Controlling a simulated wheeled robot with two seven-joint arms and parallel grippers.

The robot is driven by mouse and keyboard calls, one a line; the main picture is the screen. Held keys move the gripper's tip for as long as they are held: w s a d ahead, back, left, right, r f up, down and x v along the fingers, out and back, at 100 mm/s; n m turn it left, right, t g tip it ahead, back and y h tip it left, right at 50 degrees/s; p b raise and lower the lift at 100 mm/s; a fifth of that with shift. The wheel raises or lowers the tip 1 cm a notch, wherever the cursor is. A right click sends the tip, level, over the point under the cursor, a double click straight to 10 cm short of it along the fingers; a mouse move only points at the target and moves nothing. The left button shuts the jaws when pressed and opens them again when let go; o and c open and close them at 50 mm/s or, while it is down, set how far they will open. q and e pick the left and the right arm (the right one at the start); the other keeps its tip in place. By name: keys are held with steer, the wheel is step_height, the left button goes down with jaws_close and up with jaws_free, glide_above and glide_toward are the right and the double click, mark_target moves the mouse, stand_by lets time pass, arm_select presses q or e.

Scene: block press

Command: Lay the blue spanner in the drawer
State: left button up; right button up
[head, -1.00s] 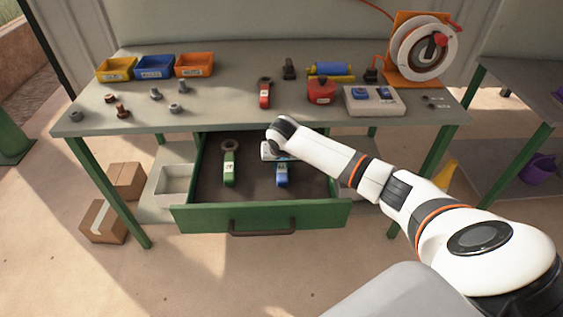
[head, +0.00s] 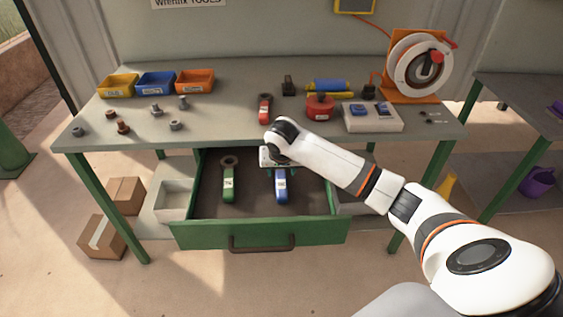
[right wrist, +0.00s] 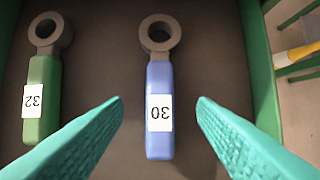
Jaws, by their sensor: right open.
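The blue spanner (head: 281,186) lies flat in the open green drawer (head: 258,235), to the right of a green spanner (head: 229,180). In the right wrist view the blue spanner (right wrist: 159,105) carries a label reading 30 and its grey ring end points up the picture. My right gripper (head: 279,168) is over the drawer above the blue spanner. Its two teal fingers (right wrist: 160,108) are spread, one on each side of the handle, with a gap on both sides. My arm hides the spanner's ring end in the head view. My left gripper is out of view.
A red spanner (head: 264,108) lies on the workbench (head: 220,116) above the drawer. Bins, loose bolts, a red canister (head: 320,106), a switch box (head: 371,118) and a cable reel (head: 416,64) also stand there. The drawer floor between the spanners is bare.

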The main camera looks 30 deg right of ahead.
steer(key=v, duration=0.5)
steer(key=shift+r, duration=0.1)
stand_by(0.4)
